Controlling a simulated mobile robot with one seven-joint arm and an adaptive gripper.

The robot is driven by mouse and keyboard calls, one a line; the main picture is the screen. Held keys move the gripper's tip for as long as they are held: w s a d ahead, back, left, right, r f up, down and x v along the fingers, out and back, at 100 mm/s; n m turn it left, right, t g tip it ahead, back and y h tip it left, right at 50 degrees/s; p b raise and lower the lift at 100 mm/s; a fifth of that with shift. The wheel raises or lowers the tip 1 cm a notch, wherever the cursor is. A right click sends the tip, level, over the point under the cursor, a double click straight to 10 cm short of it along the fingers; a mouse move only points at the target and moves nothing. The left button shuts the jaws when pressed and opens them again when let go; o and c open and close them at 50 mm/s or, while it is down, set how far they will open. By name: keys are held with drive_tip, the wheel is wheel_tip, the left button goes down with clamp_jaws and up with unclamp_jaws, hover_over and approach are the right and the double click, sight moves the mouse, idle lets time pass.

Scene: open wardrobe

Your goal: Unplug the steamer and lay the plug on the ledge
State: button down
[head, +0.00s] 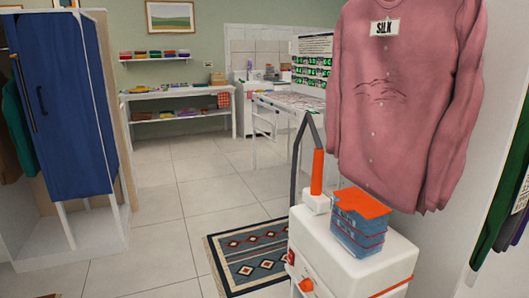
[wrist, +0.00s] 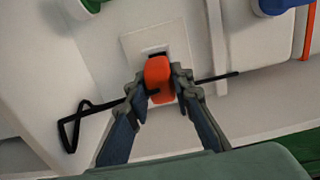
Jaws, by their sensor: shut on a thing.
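In the wrist view my gripper (wrist: 159,84) is shut on the orange plug (wrist: 159,72), one finger on each side. The plug is right in front of a white wall plate (wrist: 133,43) with a dark slot showing just above it. I cannot tell whether its prongs are in the plate. A black cord (wrist: 70,124) shows bent at the left. In the head view the white steamer (head: 330,248) stands at the lower right, with an orange handle (head: 318,172) and a dark hose (head: 294,155). My gripper and the plug are not visible there. I cannot make out the ledge for sure.
A pink shirt (head: 400,110) tagged SILK hangs above the steamer. A blue and orange stack (head: 360,225) sits on the steamer's top. A patterned rug (head: 245,262) lies on the floor. Green (wrist: 90,4) and blue (wrist: 275,6) things show along the wrist view's top edge.

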drive_tip(key=shift+v, duration=1.8)
drive_tip(key=shift+w, duration=0.1)
